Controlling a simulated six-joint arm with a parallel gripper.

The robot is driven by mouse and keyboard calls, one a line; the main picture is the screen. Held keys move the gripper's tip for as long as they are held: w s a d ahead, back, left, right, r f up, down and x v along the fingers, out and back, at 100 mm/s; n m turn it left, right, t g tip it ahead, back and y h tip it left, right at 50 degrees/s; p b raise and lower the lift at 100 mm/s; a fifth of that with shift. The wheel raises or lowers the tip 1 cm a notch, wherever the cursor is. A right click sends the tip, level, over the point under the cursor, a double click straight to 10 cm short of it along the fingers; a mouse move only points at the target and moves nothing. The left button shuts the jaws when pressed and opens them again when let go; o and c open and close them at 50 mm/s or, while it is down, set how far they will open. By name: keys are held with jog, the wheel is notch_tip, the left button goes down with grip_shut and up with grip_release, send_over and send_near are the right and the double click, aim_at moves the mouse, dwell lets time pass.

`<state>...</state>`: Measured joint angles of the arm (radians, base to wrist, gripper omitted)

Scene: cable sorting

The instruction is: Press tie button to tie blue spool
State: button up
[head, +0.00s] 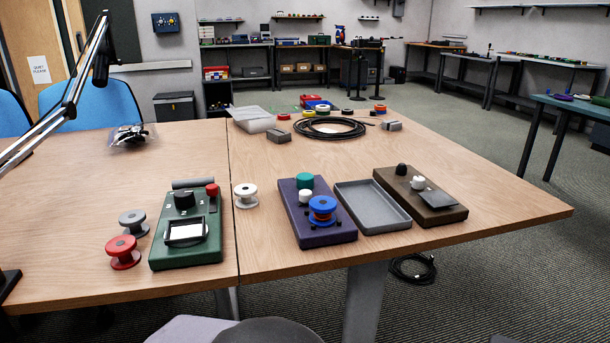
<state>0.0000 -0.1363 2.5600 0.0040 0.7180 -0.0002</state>
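A blue spool (322,206) with a red band around its middle sits on the front part of a purple box (324,235). A green round knob or button (304,180) and a small white button (305,196) stand on the same box, behind and left of the spool. A brown box (438,207) carries a black knob (401,169), a white button (417,183) and a grey plate. No label shows which button is the tie button. My gripper does not show in this view.
A grey tray (369,224) lies between the purple and brown boxes. A green box (172,256) with a red button and pale screen stands left, beside red (123,252), grey (133,222) and white (245,195) spools. Coiled black cable (329,134) lies behind. A lamp arm (84,73) crosses upper left.

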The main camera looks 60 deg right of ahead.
grip_shut()
dwell(1.4)
